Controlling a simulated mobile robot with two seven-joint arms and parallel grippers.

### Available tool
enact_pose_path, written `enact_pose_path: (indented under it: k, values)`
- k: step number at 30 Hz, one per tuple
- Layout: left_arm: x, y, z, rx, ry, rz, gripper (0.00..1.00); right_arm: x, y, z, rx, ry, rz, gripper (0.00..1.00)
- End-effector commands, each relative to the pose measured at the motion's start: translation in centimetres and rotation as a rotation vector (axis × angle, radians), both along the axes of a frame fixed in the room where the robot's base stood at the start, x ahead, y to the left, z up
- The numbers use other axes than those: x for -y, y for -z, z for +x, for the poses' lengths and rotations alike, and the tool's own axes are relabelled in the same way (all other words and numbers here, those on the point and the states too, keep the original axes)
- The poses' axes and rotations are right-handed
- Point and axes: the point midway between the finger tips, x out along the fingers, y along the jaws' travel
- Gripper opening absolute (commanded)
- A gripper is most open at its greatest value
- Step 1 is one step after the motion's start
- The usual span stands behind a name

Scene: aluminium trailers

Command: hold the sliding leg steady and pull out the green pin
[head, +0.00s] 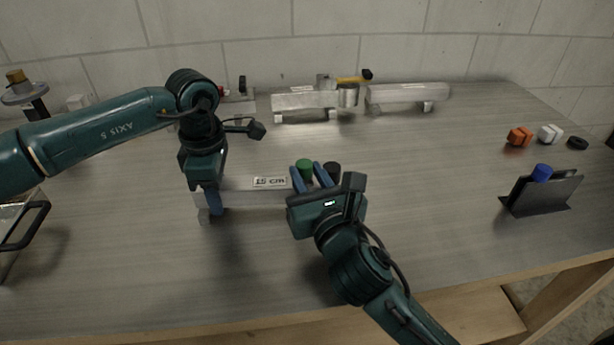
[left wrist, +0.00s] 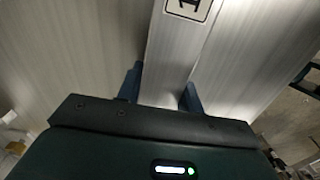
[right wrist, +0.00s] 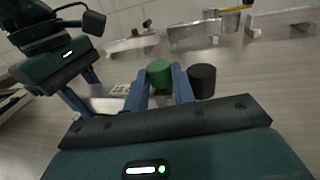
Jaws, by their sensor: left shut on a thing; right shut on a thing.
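The sliding leg is a pale aluminium bar (head: 238,186) with a "15 cm" label, lying on the table. My left gripper (head: 214,206) is shut on its left end; in the left wrist view the two blue fingers (left wrist: 161,92) stand on either side of the bar. The green pin (head: 304,168) stands upright near the bar's right end. My right gripper (head: 310,176) is shut on the green pin (right wrist: 159,72); the pin's green head shows between the blue fingers (right wrist: 160,85). The pin's lower part is hidden.
A black knob (head: 332,170) stands just right of the green pin, close to my right gripper. Aluminium rails (head: 300,101) and a yellow-handled tool (head: 352,79) lie at the back. A black holder (head: 540,192) with a blue-topped piece stands at right. The table's middle right is clear.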

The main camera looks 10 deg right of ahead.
Motion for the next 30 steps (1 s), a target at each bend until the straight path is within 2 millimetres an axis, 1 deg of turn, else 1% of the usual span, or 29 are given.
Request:
enact_pose_path:
  k: [1,6,9,12,17,25,26,30]
  values:
    - [0.0,-0.1,0.0,0.0,0.0,-0.001,0.07,0.0,-1.0,0.0,0.007,0.0,-0.002,0.04]
    - [0.0,-0.1,0.0,0.0,0.0,-0.001,0.07,0.0,-4.6,0.0,0.011,-0.002,0.0,0.04]
    - [0.0,-0.1,0.0,0.0,0.0,-0.001,0.07,0.0,-6.5,0.0,0.01,-0.002,0.0,0.04]
    - [0.0,0.0,0.0,0.0,0.001,-0.001,0.07,0.0,-8.0,0.0,0.007,-0.002,0.0,0.04]
    - [0.0,0.0,0.0,0.0,0.001,-0.001,0.07,0.0,-9.2,0.0,0.002,-0.001,-0.002,0.04]
    - [0.0,-0.1,0.0,0.0,0.001,-0.001,0.07,0.0,-9.3,0.0,0.001,-0.001,-0.001,0.04]
    - [0.0,-0.1,0.0,0.0,0.001,-0.001,0.38,0.0,-9.3,0.0,0.001,-0.001,-0.001,0.04]
    - [0.0,0.0,0.0,0.0,0.001,-0.001,0.49,0.0,-9.3,0.0,0.001,-0.001,-0.001,0.04]
